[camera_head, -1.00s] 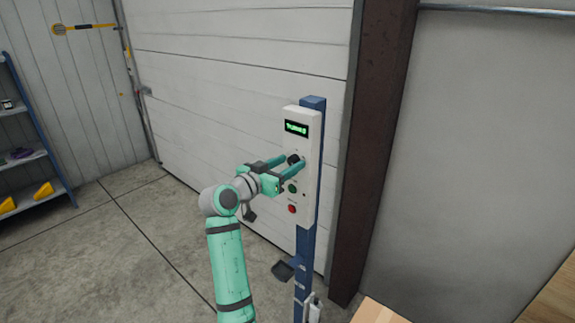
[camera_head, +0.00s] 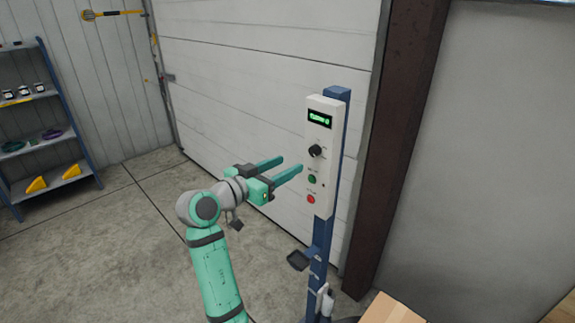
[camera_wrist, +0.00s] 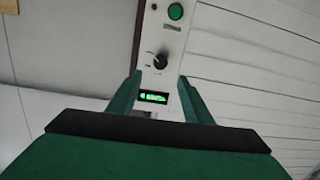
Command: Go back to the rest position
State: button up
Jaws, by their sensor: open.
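My gripper (camera_head: 290,167) is open and empty, held in the air to the left of a white control panel (camera_head: 321,135) on a blue post (camera_head: 318,270). The panel has a lit green display (camera_head: 319,118), a black knob (camera_head: 315,151), a green button (camera_head: 312,179) and a red button (camera_head: 310,198). The two teal fingers point toward the panel and stand apart from the knob. In the wrist view the fingers (camera_wrist: 160,97) frame the display, with the knob (camera_wrist: 160,60) beyond their tips and nothing between them.
A large white sectional door (camera_head: 270,70) stands behind the post, with a brown steel column (camera_head: 400,130) to its right. A blue shelf unit (camera_head: 45,130) with small items is at the left. A cardboard box (camera_head: 392,308) is at the lower right. The concrete floor at left is clear.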

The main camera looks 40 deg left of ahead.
dwell(0.4)
jog(key=d+f+n+g+y, duration=0.1)
jog(key=d+f+n, duration=0.1)
jog(key=d+f, duration=0.6)
jog(key=d+f+n+y, duration=0.1)
jog(key=d+f, duration=0.2)
jog(key=f, duration=0.8)
jog(key=d+f+n+g+y, duration=0.1)
jog(key=d+f+n, duration=0.1)
jog(key=d+f, duration=0.6)
jog(key=s+d+f, duration=1)
jog(key=s+f, duration=0.1)
jog(key=f, duration=0.1)
jog(key=s+d+r+m, duration=0.1)
jog(key=s+d+r, duration=0.1)
jog(key=s+d, duration=0.3)
jog(key=s+d+r+m+h, duration=0.1)
jog(key=s+d, duration=0.4)
jog(key=s, duration=0.7)
jog(key=s+d+r+m+h, duration=0.1)
jog(key=s+d+r+m, duration=0.1)
jog(key=s+d, duration=0.3)
jog(key=s+m, duration=0.1)
jog(key=s, duration=0.3)
jog(key=shift+s+r, duration=0.25)
jog(key=shift+r, duration=0.15)
jog(key=shift+c, duration=0.7)
